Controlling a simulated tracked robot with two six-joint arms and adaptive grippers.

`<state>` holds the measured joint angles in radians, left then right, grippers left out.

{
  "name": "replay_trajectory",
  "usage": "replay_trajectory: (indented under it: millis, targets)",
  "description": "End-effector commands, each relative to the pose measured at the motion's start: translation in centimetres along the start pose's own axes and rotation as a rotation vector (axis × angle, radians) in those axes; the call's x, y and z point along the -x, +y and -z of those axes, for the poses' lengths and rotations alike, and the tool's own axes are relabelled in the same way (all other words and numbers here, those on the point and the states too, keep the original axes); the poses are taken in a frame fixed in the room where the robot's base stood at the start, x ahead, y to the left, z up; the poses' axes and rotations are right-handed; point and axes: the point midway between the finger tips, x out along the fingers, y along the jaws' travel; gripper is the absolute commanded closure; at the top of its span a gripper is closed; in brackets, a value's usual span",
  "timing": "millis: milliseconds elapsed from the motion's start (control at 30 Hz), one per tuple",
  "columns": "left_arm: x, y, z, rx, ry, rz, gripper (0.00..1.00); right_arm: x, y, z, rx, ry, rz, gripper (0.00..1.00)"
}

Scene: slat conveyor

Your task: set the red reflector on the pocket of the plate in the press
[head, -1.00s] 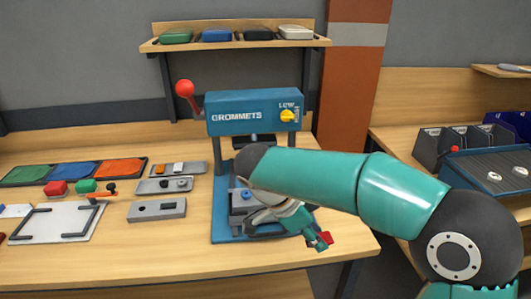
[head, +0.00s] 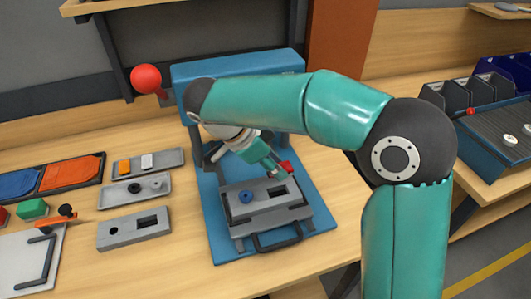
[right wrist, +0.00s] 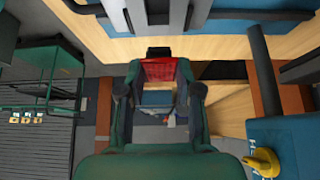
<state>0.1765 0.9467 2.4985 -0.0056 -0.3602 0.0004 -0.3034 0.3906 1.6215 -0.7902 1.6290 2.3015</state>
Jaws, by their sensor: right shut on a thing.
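My right gripper (head: 277,172) is shut on the red reflector (head: 286,167). It holds the reflector just above or beside the back right part of the grey plate (head: 262,219) in the blue press (head: 218,225); I cannot tell if they touch. The plate's dark square pocket (head: 276,191) lies just below the fingertips. A blue round part (head: 246,197) sits on the plate left of the pocket. In the right wrist view the red reflector (right wrist: 160,70) shows between the two fingers. My left gripper is not in view.
A red ball-ended lever (head: 146,77) stands at the press's upper left. Grey fixtures (head: 134,228) and a tray of orange and blue pieces (head: 70,172) lie to the left. My right arm hides part of the press. A yellow knob (right wrist: 262,162) shows in the right wrist view.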

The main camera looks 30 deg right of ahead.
Motion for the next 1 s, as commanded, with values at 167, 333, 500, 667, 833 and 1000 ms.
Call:
replay_trajectory:
  millis: [167,333,500,667,833,1000]
  targets:
    - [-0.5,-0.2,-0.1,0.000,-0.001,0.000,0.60,-0.7,0.0,-0.4,0.000,0.000,-0.001,0.84]
    - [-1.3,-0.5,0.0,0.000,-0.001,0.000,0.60,-1.8,0.0,-1.1,0.001,0.001,-0.001,0.84]
    - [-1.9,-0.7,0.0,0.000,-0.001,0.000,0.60,-2.8,0.0,-1.8,0.001,0.000,0.000,0.84]
    - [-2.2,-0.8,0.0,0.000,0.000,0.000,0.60,-3.3,0.0,-2.1,0.001,0.001,0.000,0.84]
    - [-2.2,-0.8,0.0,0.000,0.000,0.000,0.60,-3.3,0.0,-2.2,0.001,0.000,0.000,0.84]
    - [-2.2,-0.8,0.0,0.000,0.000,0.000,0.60,-3.3,0.0,-2.2,0.002,0.000,0.001,0.84]
